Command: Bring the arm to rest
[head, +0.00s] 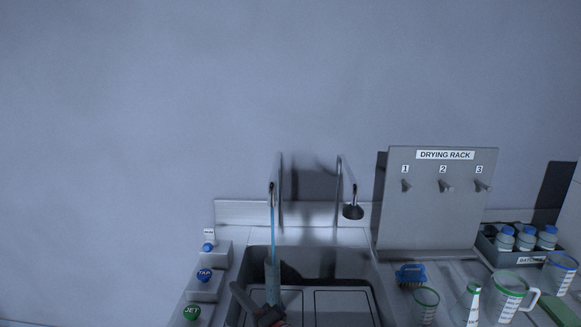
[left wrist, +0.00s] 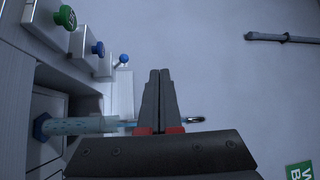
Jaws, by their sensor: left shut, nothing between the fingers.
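My left gripper (head: 237,289) reaches in over the front left of the sink, its dark fingers pointing up and left. In the left wrist view its two fingers (left wrist: 158,75) are pressed together with nothing between them. Just behind it in the head view, a clear measuring cylinder (head: 272,278) stands in the sink under the tap (head: 272,190), and a blue stream runs down into it. The cylinder (left wrist: 85,125) also shows in the left wrist view, with its blue foot to the left, partly beside the gripper. My right gripper is out of view.
Left of the sink (head: 345,262) are a blue TAP button (head: 204,274), a green JET button (head: 191,312) and a small blue-knobbed switch (head: 208,246). On the right stand the drying rack (head: 440,215), brush (head: 411,273), jugs (head: 507,298) and a bottle tray (head: 505,258). The wall above is clear.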

